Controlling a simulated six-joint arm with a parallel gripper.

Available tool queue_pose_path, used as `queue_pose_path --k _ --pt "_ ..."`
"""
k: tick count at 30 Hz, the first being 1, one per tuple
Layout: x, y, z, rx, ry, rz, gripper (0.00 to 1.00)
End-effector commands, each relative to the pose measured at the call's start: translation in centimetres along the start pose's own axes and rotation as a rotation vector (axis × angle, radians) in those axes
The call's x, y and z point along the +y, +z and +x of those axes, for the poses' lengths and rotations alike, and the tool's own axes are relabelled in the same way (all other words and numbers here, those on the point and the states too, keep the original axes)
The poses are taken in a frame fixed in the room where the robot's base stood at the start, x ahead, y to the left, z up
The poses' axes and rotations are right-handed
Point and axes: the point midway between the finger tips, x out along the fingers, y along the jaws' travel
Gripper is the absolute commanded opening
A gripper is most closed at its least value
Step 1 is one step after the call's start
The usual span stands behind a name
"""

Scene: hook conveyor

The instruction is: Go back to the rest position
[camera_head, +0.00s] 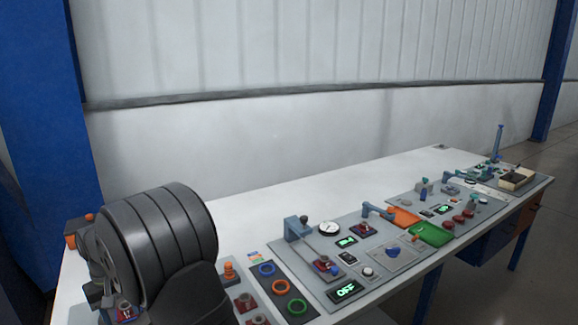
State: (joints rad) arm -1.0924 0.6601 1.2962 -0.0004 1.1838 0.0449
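A large dark, ribbed arm part, which looks like my own arm, fills the lower left of the head view and hides part of the bench. My gripper's fingers do not show, so its state and anything in it cannot be seen. The white bench (255,215) runs from the lower left to the far right.
Grey control panels lie along the bench: rings (281,287) in blue, orange and green, a display reading OFF (345,291), an orange tray (404,217), a green tray (431,234) and a beige box (517,179). The bench's back strip is clear. A pale wall (270,140) stands behind.

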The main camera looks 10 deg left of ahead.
Motion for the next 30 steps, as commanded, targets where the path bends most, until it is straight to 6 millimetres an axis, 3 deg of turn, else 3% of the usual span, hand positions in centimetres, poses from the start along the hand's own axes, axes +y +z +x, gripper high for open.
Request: queue_pose_path --k 14,30 --pt "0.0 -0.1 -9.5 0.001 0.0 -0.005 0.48" --pt "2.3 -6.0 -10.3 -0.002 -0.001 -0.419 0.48"
